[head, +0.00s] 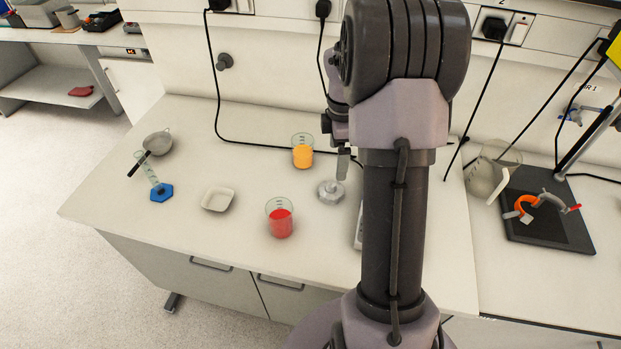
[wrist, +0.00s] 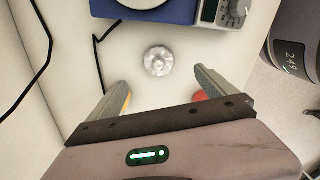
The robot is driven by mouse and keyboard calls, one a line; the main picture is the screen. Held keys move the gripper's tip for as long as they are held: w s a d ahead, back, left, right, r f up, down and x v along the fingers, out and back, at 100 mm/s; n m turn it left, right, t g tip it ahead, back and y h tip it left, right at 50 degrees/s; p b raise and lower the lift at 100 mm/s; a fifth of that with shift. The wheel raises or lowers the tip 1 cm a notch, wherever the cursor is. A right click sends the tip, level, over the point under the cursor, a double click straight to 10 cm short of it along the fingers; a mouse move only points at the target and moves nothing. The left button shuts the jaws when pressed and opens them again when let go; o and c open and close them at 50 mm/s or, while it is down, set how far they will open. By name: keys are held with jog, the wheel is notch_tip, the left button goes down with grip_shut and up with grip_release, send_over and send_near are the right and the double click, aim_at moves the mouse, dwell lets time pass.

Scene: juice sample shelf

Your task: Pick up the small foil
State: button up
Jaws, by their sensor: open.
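The small foil (head: 331,191) is a crumpled silver piece lying on the white bench, just right of the two beakers. It also shows in the wrist view (wrist: 158,61), lying beyond the fingertips and roughly centred between them. My gripper (wrist: 163,88) is open, with its two fingers spread and nothing between them. In the head view my gripper (head: 343,165) hangs at the foil's upper right, partly hidden by my arm.
An orange-filled beaker (head: 303,156) and a red-filled beaker (head: 280,222) stand close to the foil. A blue device (wrist: 175,12) with a knob lies beyond it in the wrist view.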

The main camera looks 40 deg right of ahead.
aim_at(333, 184)
notch_tip(333, 184, down, 8)
jog(key=shift+r+b, duration=0.1)
jog(key=shift+b, duration=0.9)
jog(key=f, duration=0.1)
jog(key=f+b, duration=0.1)
jog(key=f, duration=0.1)
jog(key=f+b, duration=0.1)
jog(key=f, duration=0.1)
jog(key=shift+w+a+f, duration=0.1)
jog(key=shift+w+f, duration=0.05)
jog(key=shift+w, duration=0.25)
jog(key=shift+c, duration=0.9)
jog(key=c, duration=1.2)
